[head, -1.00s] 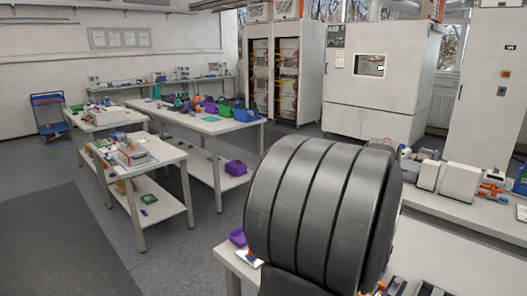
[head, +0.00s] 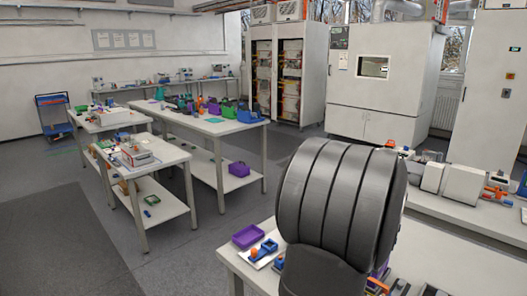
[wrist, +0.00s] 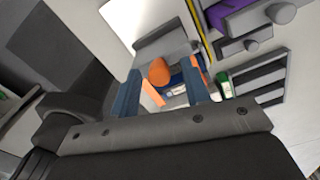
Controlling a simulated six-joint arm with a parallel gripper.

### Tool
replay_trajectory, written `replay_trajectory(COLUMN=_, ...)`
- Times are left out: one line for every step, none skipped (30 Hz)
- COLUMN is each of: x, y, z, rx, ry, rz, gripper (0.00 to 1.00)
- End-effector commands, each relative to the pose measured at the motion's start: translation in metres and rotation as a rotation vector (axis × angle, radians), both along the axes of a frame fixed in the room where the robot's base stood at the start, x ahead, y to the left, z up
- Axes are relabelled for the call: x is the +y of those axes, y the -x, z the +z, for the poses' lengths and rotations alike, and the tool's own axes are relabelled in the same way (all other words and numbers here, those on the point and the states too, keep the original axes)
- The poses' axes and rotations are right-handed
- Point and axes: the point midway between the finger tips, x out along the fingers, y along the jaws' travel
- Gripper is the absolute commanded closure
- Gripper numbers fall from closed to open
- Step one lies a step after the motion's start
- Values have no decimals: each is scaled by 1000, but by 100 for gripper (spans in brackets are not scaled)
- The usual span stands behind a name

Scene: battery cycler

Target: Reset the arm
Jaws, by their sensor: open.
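My gripper (wrist: 160,90) shows in the wrist view with its two blue-grey fingers apart and nothing held between them. Beyond the fingers are an orange rounded piece (wrist: 159,72) and a blue part, with a white surface around them; I cannot tell how far they are from the fingertips. In the head view my dark ribbed arm covers the lower middle, and the gripper itself is hidden.
The near bench (head: 470,262) carries a purple tray (head: 248,236) and a white plate with blue and orange parts (head: 263,253). Work tables stand at left and centre, with a grey chamber (head: 380,80) and open cabinets behind. Grey floor (head: 190,250) is clear at left.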

Motion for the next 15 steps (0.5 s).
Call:
replay_trajectory(x=0, y=0, z=0, rx=0, ry=0, rz=0, gripper=57)
replay_trajectory(x=0, y=0, z=0, rx=0, ry=0, rz=0, gripper=57)
replay_trajectory(x=0, y=0, z=0, rx=0, ry=0, rz=0, gripper=57)
replay_trajectory(x=0, y=0, z=1, rx=0, ry=0, rz=0, gripper=57)
replay_trajectory(x=-1, y=0, z=2, rx=0, ry=0, rz=-1, gripper=57)
replay_trajectory(x=-1, y=0, z=4, rx=-1, ry=1, rz=-1, gripper=57)
replay_trajectory(x=-1, y=1, z=6, rx=-1, ry=1, rz=-1, gripper=57)
replay_trajectory(x=-2, y=1, z=9, rx=-2, ry=1, rz=-1, gripper=57)
replay_trajectory(x=-3, y=2, z=13, rx=-2, ry=2, rz=-2, gripper=57)
replay_trajectory(x=-3, y=2, z=17, rx=-2, ry=1, rz=-1, gripper=57)
replay_trajectory(x=-3, y=2, z=22, rx=-2, ry=1, rz=-1, gripper=57)
replay_trajectory(x=-3, y=1, z=30, rx=-4, ry=2, rz=-1, gripper=57)
replay_trajectory(x=-3, y=1, z=36, rx=-4, ry=2, rz=-1, gripper=57)
replay_trajectory(x=-3, y=1, z=41, rx=-4, ry=2, rz=-1, gripper=57)
replay_trajectory(x=-3, y=2, z=49, rx=-2, ry=2, rz=-1, gripper=57)
